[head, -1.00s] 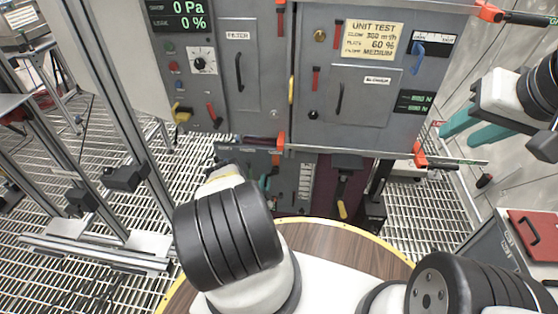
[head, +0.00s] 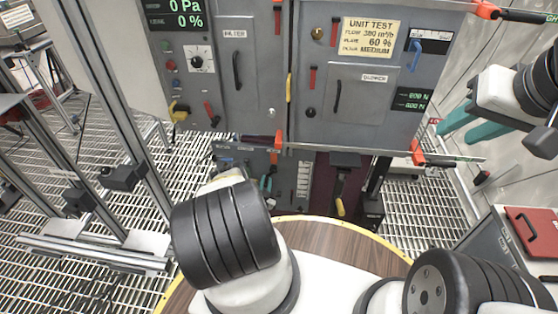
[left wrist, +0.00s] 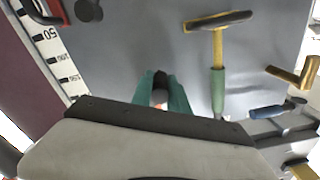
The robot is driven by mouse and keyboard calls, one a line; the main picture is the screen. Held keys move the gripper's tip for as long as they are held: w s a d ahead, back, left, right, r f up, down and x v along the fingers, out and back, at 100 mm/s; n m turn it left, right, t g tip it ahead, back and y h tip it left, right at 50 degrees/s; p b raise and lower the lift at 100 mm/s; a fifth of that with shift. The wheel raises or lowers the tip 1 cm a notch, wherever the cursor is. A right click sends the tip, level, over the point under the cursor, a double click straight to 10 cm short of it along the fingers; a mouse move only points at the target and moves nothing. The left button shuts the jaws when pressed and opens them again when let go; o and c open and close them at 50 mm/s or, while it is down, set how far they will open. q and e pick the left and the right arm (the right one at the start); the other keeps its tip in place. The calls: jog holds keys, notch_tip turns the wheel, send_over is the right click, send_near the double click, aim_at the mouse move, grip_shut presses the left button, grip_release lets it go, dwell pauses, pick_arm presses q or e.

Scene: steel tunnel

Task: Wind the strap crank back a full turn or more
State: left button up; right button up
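A crank with a yellow grip (head: 340,207) hangs below a dark box at the lower front of the grey cabinet in the head view; I take it for the strap crank. Its strap cannot be made out. My left gripper (head: 264,184) is left of it, low at the cabinet and mostly hidden by my arm. In the left wrist view its teal fingers (left wrist: 160,90) stand apart with a small dark and pale thing between them; whether they touch it is unclear. My right gripper (head: 473,127) is open and empty, right of the cabinet.
A white scale (left wrist: 52,50) is at the left. Metal posts (head: 130,110) stand left of the cabinet; grating floor lies around.

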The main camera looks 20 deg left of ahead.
pick_arm(q)
jog(key=o, duration=0.4)
jog(key=v, duration=0.7)
jog(key=shift+s, duration=0.4)
